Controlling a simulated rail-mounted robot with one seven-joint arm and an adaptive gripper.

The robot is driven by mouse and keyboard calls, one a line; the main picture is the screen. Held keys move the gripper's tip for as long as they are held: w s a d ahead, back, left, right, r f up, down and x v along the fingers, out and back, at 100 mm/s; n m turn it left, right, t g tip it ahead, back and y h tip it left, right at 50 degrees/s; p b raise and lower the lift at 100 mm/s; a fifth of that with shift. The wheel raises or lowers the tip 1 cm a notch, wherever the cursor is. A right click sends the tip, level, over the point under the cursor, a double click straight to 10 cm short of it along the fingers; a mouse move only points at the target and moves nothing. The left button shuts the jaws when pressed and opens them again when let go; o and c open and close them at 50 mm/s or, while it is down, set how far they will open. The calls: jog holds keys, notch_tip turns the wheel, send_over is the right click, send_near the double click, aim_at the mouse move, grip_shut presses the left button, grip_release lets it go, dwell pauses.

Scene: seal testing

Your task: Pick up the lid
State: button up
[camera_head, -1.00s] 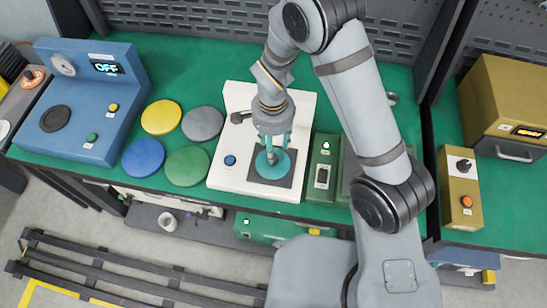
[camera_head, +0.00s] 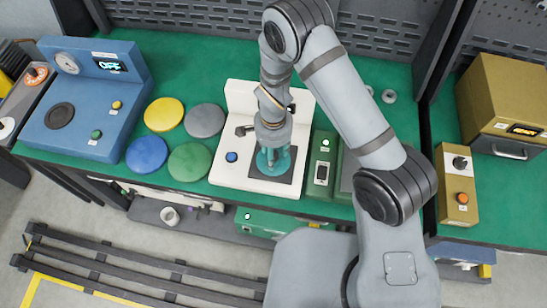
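A white test machine (camera_head: 222,172) stands on the green bench, with a dark square plate (camera_head: 286,173) on its base. My gripper (camera_head: 272,165) points down over this plate. A teal round piece, which looks like the lid (camera_head: 275,164), is on the plate directly under and between the fingers. The teal-coloured fingers overlap it, so its edge and any knob are mostly hidden. The fingers are down at the lid. I cannot tell whether they are closed on it.
Yellow (camera_head: 164,114), grey (camera_head: 204,120), blue (camera_head: 147,154) and green (camera_head: 189,161) discs lie left of the machine. A blue gauge box (camera_head: 85,110) stands further left. A green switch box (camera_head: 321,165) is close on the right. The machine's lever (camera_head: 243,130) is beside my wrist.

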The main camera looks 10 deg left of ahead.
jog(key=shift+c, duration=1.2)
jog(key=c, duration=0.8)
grip_shut()
